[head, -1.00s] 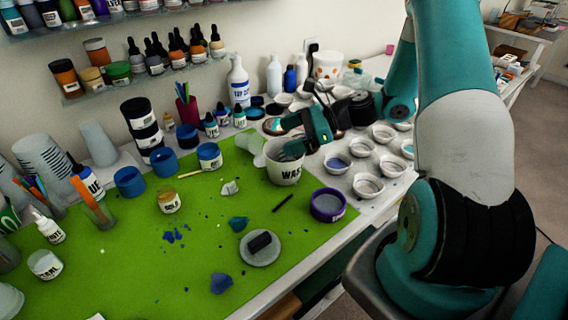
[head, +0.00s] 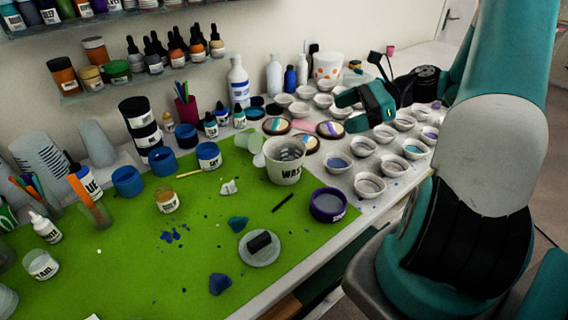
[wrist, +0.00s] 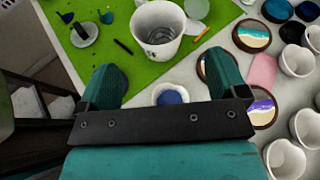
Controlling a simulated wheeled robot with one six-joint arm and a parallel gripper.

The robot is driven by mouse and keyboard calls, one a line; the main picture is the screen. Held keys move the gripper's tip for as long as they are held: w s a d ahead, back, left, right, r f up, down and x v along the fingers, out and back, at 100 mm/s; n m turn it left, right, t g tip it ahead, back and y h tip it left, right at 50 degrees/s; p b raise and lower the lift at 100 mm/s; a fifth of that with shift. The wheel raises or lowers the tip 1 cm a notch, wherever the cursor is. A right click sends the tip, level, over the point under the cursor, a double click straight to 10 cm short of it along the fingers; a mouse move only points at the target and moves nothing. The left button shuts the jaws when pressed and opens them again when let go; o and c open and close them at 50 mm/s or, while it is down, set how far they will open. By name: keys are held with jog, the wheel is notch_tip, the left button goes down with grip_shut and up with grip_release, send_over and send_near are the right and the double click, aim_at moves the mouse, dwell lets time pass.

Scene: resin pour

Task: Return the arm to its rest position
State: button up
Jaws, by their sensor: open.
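My gripper (head: 350,110) is above the several small white cups at the right part of the table in the head view. It is to the right of the white waste cup (head: 285,160) and apart from it. In the wrist view my gripper (wrist: 165,85) has its two fingers spread wide with nothing between them. The waste cup (wrist: 158,28) stands upright on the green mat ahead of the fingers. A small white cup with blue in it (wrist: 171,96) shows below, between the fingers.
The green mat (head: 120,255) holds a purple-rimmed jar (head: 328,205) and a grey disc (head: 272,255) with a black block. Painted round coasters (head: 330,130) lie among the white cups. Bottles line the wall at the back. The floor at far right is bare.

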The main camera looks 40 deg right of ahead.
jog(key=shift+v, duration=1.6)
jog(key=w+a+r+n+g+h, duration=0.1)
jog(key=a+r+n+g, duration=0.2)
jog(key=a+n, duration=0.6)
jog(key=w+a+r+n+g+h, duration=0.15)
jog(key=a+n+g, duration=0.35)
jog(key=a, duration=0.9)
jog(key=s+a+r+n+h, duration=0.2)
jog(key=s+a+n+h, duration=0.2)
jog(key=s+a+n, duration=0.8)
jog(key=s+n, duration=0.4)
jog(key=n, duration=0.1)
jog(key=shift+a+r+t, duration=0.25)
jog(key=shift+a+t, duration=0.05)
jog(key=shift+a, duration=0.1)
